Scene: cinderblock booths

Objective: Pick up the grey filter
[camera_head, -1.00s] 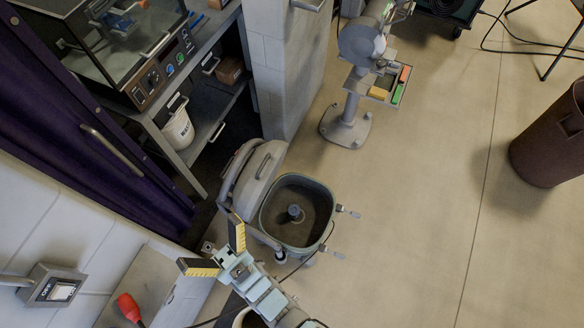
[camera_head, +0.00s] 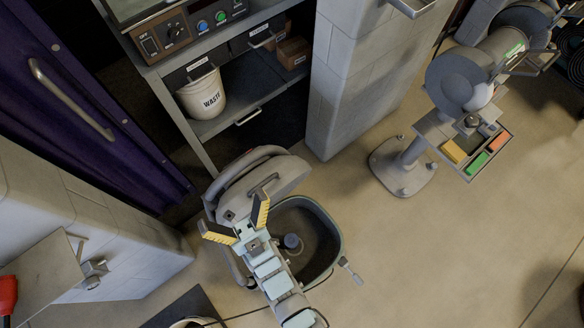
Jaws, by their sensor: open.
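A grey tub (camera_head: 337,232) stands open on the floor, with its grey lid (camera_head: 285,178) tipped back at its upper left. Inside it stands a short grey cylindrical piece (camera_head: 291,241), which may be the grey filter; I cannot tell for certain. My gripper (camera_head: 234,214) has its two yellow-and-black fingers spread wide with nothing between them. In the picture it lies over the tub's left side and the lid's lower edge, left of the cylinder. My arm hides the tub's lower left part.
A shelf unit at upper left holds a white waste bucket (camera_head: 204,96). A grey block pillar (camera_head: 350,85) stands behind the tub. A pedestal grinder (camera_head: 403,170) with a tray of coloured blocks (camera_head: 468,150) stands at right. The floor between tub and grinder is clear.

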